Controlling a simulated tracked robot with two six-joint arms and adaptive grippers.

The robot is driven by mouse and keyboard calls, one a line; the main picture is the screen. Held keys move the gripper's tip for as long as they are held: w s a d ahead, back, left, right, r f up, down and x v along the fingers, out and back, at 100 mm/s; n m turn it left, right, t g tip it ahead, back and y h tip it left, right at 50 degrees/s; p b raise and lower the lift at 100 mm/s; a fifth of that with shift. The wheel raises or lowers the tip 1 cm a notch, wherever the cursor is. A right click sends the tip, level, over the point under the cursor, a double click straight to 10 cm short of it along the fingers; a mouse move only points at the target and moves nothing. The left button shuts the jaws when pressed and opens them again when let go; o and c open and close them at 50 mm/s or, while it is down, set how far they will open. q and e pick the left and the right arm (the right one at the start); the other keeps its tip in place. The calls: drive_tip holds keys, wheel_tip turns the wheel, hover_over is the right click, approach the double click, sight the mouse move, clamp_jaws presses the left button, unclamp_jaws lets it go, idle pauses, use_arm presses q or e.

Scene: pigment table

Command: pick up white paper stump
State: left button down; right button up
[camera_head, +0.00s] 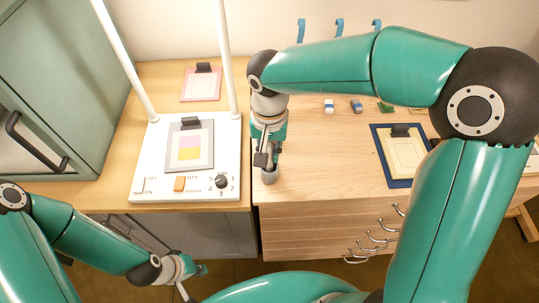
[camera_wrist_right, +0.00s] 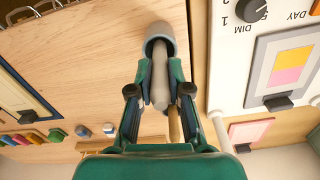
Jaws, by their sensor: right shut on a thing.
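A pale, blunt-ended paper stump (camera_wrist_right: 160,78) stands in a grey cup (camera_wrist_right: 160,33) in the right wrist view. The cup also shows in the head view (camera_head: 269,176) near the wooden table's front edge. My right gripper (camera_wrist_right: 160,92) is shut on the stump, one finger on each side, just above the cup's rim. In the head view my right gripper (camera_head: 265,158) points down over the cup and hides most of the stump. A thin brown stick (camera_wrist_right: 174,124) lies beside the stump. My left gripper (camera_head: 196,271) is low in front of the cabinets; its fingers are unclear.
A white light box (camera_head: 145,178) with a framed colour card (camera_head: 190,145) stands left of the cup. A blue-framed panel (camera_head: 376,148) lies to the right. Small colour blocks (camera_head: 356,105) sit at the back. Bare wood lies between cup and panel.

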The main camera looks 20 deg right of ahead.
wheel_tip(320, 180, up, 18)
drive_tip(key=shift+f, duration=0.15)
idle(0.3)
